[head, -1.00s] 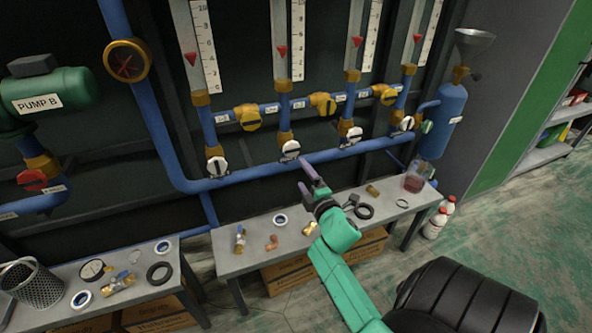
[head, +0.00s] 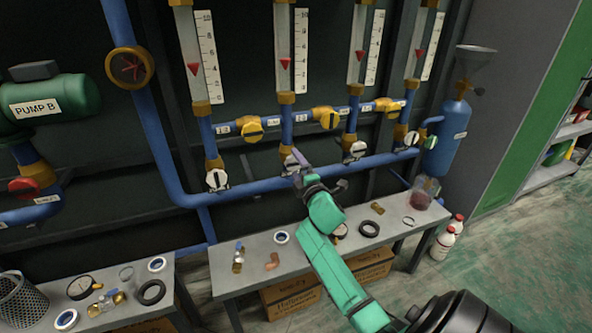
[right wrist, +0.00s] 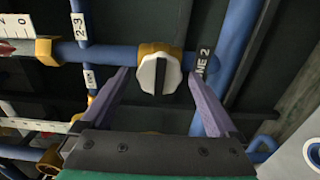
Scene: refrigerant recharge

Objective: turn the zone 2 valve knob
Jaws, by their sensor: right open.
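The zone 2 valve knob (right wrist: 160,75) is a white round dial with a black bar, on a brass fitting. In the right wrist view a label reading "ZONE 2" (right wrist: 203,66) is beside it. In the head view the knob (head: 290,161) is the second white one from the left, partly hidden behind my gripper. My right gripper (head: 299,160) is open, its purple fingers pointing at the knob. In the right wrist view the fingertips lie on either side of the knob, with gaps; contact is not visible. My left gripper is not in view.
Other white knobs (head: 217,179) and yellow valves (head: 252,129) sit on the blue pipes nearby. Below is a grey bench (head: 225,280) with loose fittings and a black ring (head: 369,229). A blue cylinder (head: 447,140) stands at the right.

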